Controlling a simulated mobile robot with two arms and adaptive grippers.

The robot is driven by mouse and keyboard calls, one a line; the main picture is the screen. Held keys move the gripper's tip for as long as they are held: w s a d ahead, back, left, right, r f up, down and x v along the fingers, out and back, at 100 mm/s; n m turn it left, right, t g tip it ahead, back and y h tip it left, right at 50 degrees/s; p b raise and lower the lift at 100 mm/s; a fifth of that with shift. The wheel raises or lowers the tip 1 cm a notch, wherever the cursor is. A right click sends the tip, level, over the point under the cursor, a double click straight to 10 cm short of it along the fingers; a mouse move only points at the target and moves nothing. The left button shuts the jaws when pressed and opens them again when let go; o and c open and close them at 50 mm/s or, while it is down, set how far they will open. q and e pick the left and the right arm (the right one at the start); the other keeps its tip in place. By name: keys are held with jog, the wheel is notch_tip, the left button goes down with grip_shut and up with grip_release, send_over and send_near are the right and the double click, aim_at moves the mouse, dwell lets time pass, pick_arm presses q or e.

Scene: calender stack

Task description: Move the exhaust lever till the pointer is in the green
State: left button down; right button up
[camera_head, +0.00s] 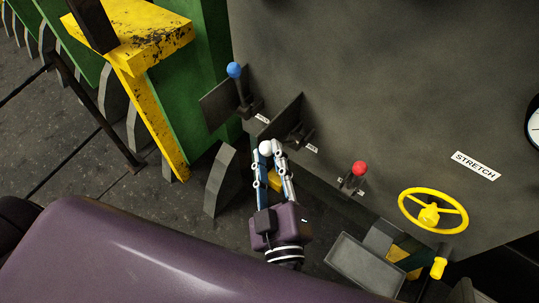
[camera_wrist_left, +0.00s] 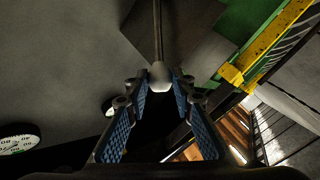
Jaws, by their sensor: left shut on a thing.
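My left gripper (camera_head: 268,162) is shut on the white ball knob (camera_head: 266,147) of the middle lever, which sticks out from the dark panel. In the left wrist view the white knob (camera_wrist_left: 160,72) sits between the blue-padded fingertips (camera_wrist_left: 158,84), its thin rod running up from it. The small label (camera_head: 312,149) by this lever is too small to read, so I cannot tell if it is the exhaust lever. A round white gauge (camera_head: 535,122) is cut off at the right edge; part of a dial (camera_wrist_left: 18,140) shows in the left wrist view.
A blue-knobbed lever (camera_head: 234,71) stands to the left and a red-knobbed lever (camera_head: 359,169) to the right. A yellow handwheel (camera_head: 431,211) is below the STRETCH label (camera_head: 476,166). A yellow and green frame (camera_head: 150,90) stands at the left.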

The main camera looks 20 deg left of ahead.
pick_arm(q)
notch_tip(320, 180, down, 6)
jog(key=s+n+t+y+b, duration=0.1)
jog(key=s+n+t+b, duration=0.1)
jog(key=b, duration=0.6)
jog(key=shift+s+a+r+n+y+b, duration=0.25)
jog(key=shift+s+a+n+y+b, duration=0.15)
jog(key=shift+n, duration=0.2)
jog(key=c, duration=1.9)
grip_release()
jog(key=shift+o, duration=1.2)
jog(key=shift+r, duration=0.1)
